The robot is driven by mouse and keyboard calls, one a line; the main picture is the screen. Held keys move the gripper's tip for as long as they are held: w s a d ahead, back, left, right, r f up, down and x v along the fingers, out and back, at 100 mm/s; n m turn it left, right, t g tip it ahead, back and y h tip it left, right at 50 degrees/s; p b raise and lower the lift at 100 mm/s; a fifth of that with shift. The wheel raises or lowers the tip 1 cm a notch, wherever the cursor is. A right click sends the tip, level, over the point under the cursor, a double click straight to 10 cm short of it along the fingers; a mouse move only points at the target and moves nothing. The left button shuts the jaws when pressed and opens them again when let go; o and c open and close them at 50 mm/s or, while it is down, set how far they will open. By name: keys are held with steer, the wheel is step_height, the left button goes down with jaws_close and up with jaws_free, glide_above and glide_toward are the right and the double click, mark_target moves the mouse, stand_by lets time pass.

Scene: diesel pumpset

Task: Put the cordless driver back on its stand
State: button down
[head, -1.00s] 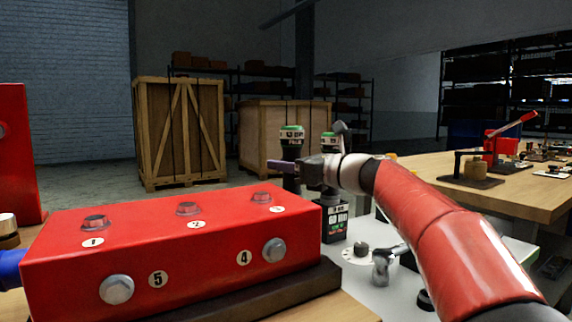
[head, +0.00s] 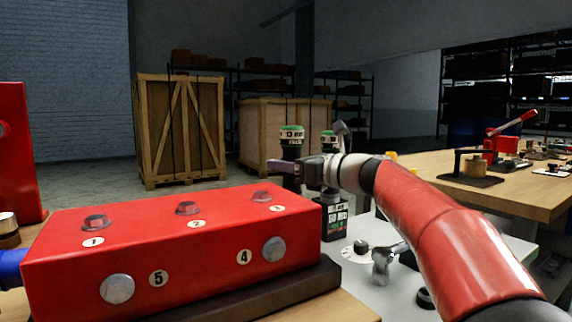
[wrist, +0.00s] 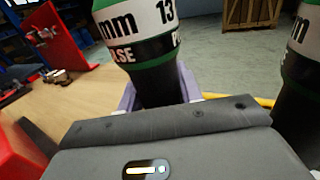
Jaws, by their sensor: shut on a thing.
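My gripper (head: 291,167) is shut on a cordless driver (head: 291,136) with a green, white and black top. In the wrist view the driver (wrist: 145,45) is upright between the pale purple fingers, gripped on its dark part below the printed band. Its lower end is hidden in both views, behind the red block in the head view. I cannot make out the stand for certain.
A large red block with numbered bolts (head: 170,245) fills the near left. A dark box with white and green print (head: 334,222) stands on a pale surface (head: 400,290), near a round dial plate (head: 354,256). A wooden bench (head: 520,195) is at right.

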steer(key=shift+f+b, duration=0.6)
steer(key=shift+f, duration=0.2)
steer(key=c, duration=1)
jaws_free()
steer(key=shift+o, duration=0.7)
steer(key=shift+f, duration=0.15)
steer(key=v, duration=0.8)
steer(key=shift+a, duration=0.1)
